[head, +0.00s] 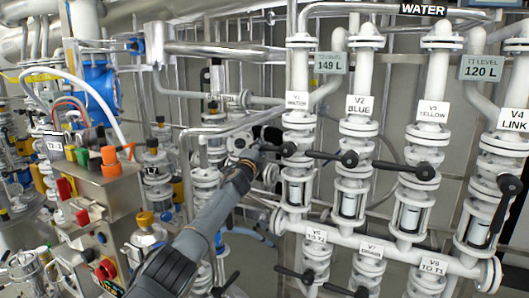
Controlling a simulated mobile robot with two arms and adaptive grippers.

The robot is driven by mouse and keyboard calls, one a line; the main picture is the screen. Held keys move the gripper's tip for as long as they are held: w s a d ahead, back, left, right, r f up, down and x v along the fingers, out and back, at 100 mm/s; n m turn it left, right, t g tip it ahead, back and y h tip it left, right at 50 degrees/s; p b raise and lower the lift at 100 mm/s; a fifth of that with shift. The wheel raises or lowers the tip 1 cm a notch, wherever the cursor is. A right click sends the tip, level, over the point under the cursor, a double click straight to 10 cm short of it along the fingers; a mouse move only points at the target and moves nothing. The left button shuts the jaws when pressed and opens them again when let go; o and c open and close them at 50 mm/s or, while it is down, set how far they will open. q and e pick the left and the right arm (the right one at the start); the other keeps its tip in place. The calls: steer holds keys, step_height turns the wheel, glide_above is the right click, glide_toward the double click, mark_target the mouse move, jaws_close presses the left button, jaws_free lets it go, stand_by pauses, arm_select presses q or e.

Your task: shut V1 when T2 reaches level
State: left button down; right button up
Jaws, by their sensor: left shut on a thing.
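Valve V1 (298,124), labelled WATER, is on the leftmost white vertical pipe. Its black lever (286,149) points left, across the pipe. My left gripper (259,156) reaches up from below and is shut on the lever's outer end; the fingertips are small and partly hidden. The T2 level display (331,63) above V1 and V2 reads 149 L. My right gripper is not in view.
V2 (361,127) and V3 (432,135) have levers pointing left, close to V1; V4's lever (508,187) points down. The T1 display (482,67) reads 120 L. More valves are below. A control box (105,190) with buttons stands left.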

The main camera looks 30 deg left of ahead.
arm_select(q)
steer(key=shift+r, duration=0.3)
